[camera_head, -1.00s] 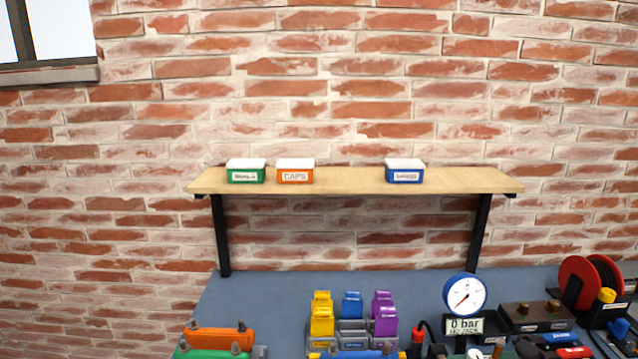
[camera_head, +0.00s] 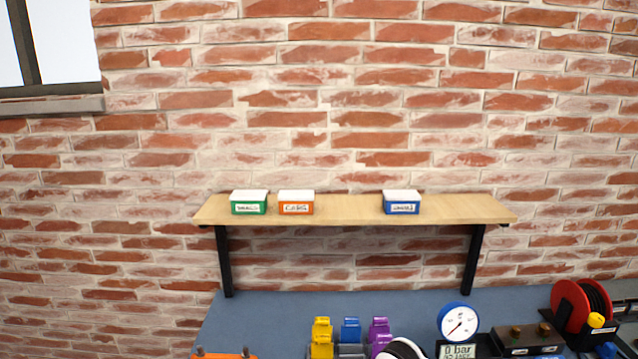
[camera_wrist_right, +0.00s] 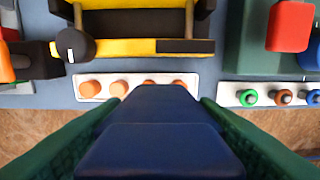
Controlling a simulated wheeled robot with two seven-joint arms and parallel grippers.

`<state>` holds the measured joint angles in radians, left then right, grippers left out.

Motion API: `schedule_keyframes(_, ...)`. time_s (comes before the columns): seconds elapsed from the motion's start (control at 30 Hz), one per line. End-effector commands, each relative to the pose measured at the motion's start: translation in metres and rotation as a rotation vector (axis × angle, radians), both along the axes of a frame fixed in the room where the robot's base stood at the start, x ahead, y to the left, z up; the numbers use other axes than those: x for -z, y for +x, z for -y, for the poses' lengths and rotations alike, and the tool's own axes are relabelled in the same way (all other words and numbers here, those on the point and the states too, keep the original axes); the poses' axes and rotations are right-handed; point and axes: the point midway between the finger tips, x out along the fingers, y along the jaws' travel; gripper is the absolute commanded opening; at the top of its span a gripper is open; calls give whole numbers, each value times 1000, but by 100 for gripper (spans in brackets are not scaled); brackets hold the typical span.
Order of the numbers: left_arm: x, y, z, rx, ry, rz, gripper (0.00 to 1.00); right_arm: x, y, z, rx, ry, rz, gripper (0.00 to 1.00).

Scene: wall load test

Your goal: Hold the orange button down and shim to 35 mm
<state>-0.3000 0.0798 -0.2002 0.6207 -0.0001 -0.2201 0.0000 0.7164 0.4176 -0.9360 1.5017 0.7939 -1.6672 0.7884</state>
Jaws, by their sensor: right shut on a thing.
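My right gripper (camera_wrist_right: 161,108) has green fingers, shut on a dark blue block (camera_wrist_right: 160,145) in the right wrist view. Beyond it a white strip carries several orange buttons (camera_wrist_right: 89,88), partly hidden by the block. I cannot tell whether the block touches the strip or whether any button is pressed. In the head view a dial gauge (camera_head: 458,322) stands at the bottom right, above a display reading 0 bar. My left gripper is not in view.
A yellow and black fixture (camera_wrist_right: 130,48) lies beyond the strip. Another white strip (camera_wrist_right: 232,91) has coloured buttons. In the head view, yellow (camera_head: 321,335), blue (camera_head: 351,329) and purple (camera_head: 379,330) blocks stand on the bench, left of a red reel (camera_head: 570,305). A shelf (camera_head: 345,208) holds three boxes.

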Motion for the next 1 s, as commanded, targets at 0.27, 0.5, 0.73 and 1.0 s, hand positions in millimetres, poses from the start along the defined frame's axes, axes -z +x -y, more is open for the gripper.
schedule_keyframes(0.27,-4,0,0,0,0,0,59,-34,60,-21,1,2,3,27)
schedule_keyframes(0.5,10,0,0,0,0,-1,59,-58,106,-36,0,2,2,27)
schedule_keyframes(0.73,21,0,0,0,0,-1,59,-49,123,-41,0,0,-5,27)
schedule_keyframes(1.0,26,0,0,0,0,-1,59,-22,124,-41,-1,0,0,27)
